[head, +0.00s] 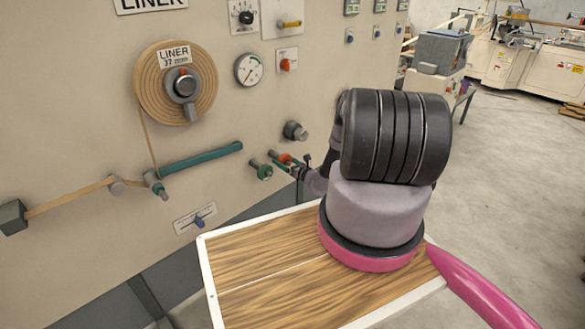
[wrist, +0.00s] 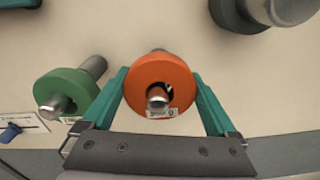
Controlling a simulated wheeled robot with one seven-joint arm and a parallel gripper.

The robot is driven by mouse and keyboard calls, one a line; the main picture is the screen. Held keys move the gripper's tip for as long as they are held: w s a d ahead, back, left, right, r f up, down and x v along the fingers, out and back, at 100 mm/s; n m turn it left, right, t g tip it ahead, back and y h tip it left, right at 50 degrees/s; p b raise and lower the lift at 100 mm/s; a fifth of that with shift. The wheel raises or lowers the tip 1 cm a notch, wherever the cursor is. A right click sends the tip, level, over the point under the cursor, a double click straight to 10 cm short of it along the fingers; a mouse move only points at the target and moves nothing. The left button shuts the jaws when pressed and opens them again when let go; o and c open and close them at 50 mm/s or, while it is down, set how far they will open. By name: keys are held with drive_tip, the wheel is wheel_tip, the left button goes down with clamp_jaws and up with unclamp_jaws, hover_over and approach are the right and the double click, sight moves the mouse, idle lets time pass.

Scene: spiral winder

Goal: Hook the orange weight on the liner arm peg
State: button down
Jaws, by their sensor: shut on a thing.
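The orange weight (wrist: 160,72) is a ring in the middle of the wrist view, with a metal peg through its hole. In the head view it is small (head: 285,158) on the panel. My gripper (wrist: 160,84) has its teal fingers on the ring's left and right sides, shut on it. The weight is still around its storage peg (wrist: 157,98). The teal liner arm (head: 201,158) slants up to the right on the panel; a metal peg (head: 155,184) stands at its lower left end. No weight shows on the liner arm.
A green weight (wrist: 66,94) hangs on a peg just left of the orange one. A dark knob (head: 295,131) sticks out above. The liner roll (head: 185,82) and its tape lie up and left. A wooden-topped table (head: 250,262) is below.

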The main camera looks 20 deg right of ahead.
drive_tip(key=r+v, duration=0.1)
drive_tip(key=v, duration=1.1)
idle(0.5)
drive_tip(key=shift+s+r, duration=0.1)
drive_tip(key=shift+r, duration=0.05)
idle(0.6)
